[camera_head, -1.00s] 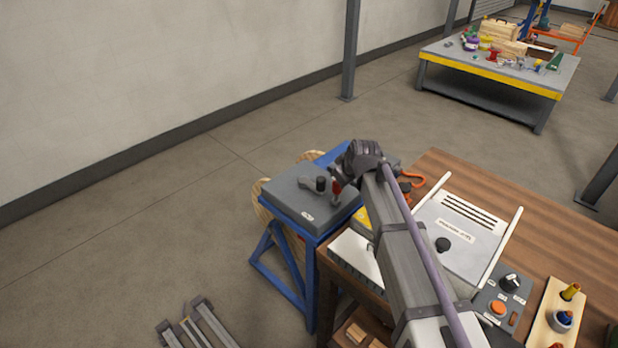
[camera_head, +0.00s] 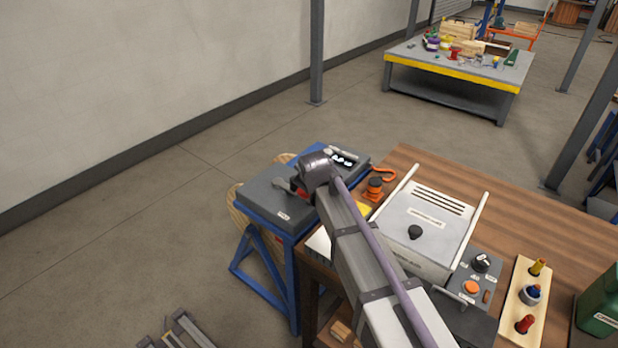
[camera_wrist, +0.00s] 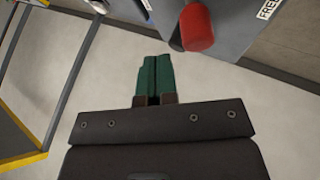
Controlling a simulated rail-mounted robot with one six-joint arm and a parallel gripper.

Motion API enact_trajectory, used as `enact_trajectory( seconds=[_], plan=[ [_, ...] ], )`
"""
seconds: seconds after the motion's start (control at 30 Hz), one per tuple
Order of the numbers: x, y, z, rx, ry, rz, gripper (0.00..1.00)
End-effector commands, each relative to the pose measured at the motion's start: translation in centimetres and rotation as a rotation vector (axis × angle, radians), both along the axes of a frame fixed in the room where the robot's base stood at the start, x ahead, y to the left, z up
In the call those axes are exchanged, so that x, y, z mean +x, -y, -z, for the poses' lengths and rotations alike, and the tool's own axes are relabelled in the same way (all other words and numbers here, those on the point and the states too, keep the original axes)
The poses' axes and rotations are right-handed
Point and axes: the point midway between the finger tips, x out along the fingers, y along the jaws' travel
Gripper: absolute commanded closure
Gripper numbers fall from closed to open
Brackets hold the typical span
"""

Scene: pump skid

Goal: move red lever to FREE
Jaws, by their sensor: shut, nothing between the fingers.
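The red lever (camera_wrist: 196,28) shows close up at the top of the wrist view. Its rounded red grip hangs just right of and beyond my fingertips, with a small gap visible in the picture. My gripper (camera_wrist: 154,58) has its two green fingers together, with nothing between them. A FREE label (camera_wrist: 268,8) is on the grey panel to the lever's right. In the head view, a small red part of the lever (camera_head: 299,191) shows on the grey-topped blue stand (camera_head: 262,208), beside my wrist. My wrist hides most of the lever and my fingers there.
A wooden bench (camera_head: 400,160) stands right of the stand, carrying a grey box (camera_head: 425,225), an orange-knobbed fitting (camera_head: 375,187) and a control panel (camera_head: 480,275). My arm passes over the bench's left edge. The floor left of the stand is mostly clear.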

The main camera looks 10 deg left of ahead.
Motion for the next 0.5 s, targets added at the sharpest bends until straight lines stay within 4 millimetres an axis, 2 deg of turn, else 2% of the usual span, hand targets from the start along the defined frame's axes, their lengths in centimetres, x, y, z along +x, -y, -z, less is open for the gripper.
enact_trajectory(
  seconds=[0.33, 0.5],
  plan=[
    [0.0, 0.0, -0.2, 0.0, 0.0, 0.0, 1.0],
    [0.1, 0.4, -1.8, -0.001, -0.001, 0.001, 1.0]
  ],
)
